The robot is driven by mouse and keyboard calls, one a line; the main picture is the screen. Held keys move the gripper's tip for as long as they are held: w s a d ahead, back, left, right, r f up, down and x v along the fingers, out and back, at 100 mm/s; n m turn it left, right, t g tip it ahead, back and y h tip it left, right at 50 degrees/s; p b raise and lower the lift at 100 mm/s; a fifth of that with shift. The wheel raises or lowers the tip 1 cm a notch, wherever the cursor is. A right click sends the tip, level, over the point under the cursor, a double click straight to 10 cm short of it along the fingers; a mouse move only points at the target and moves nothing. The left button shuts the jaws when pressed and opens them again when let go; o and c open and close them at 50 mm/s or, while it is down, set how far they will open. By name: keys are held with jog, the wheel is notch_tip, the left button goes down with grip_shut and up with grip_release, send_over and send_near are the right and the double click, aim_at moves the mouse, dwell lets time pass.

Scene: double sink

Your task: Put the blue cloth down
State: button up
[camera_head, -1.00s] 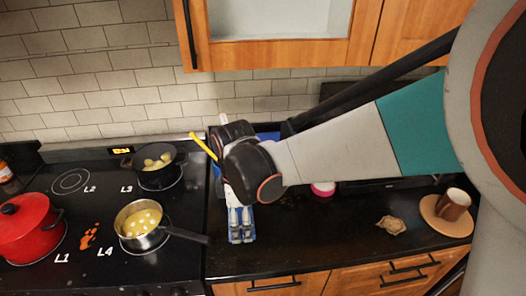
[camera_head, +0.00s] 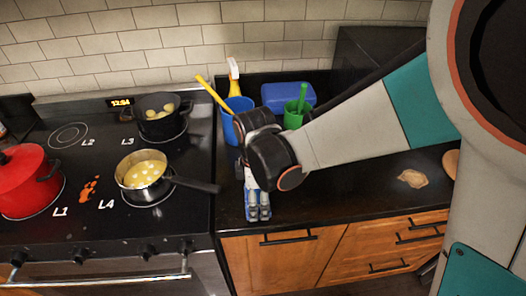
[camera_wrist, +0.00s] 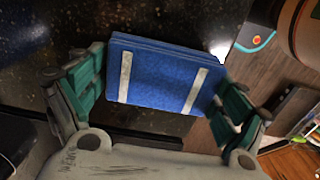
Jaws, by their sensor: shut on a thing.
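The blue cloth (camera_wrist: 165,78) is a folded rectangle with two white stripes. In the wrist view it lies between the two fingers of my gripper, which are shut on it at its left and right edges. In the head view my gripper (camera_head: 258,205) points down above the black counter (camera_head: 335,195), just right of the stove. There the cloth is mostly hidden by my wrist and fingers. I cannot tell whether the cloth touches the counter.
Behind my gripper stand a blue cup (camera_head: 232,125), blue box (camera_head: 288,96) and green cup (camera_head: 294,118). A beige lump (camera_head: 412,179) lies right.

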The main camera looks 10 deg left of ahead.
jog(key=shift+f, duration=0.35)
jog(key=shift+f, duration=0.15)
jog(key=o, duration=0.9)
jog(key=shift+o, duration=0.2)
notch_tip(320, 180, up, 12)
jog(key=p, duration=0.8)
jog(key=shift+r, duration=0.2)
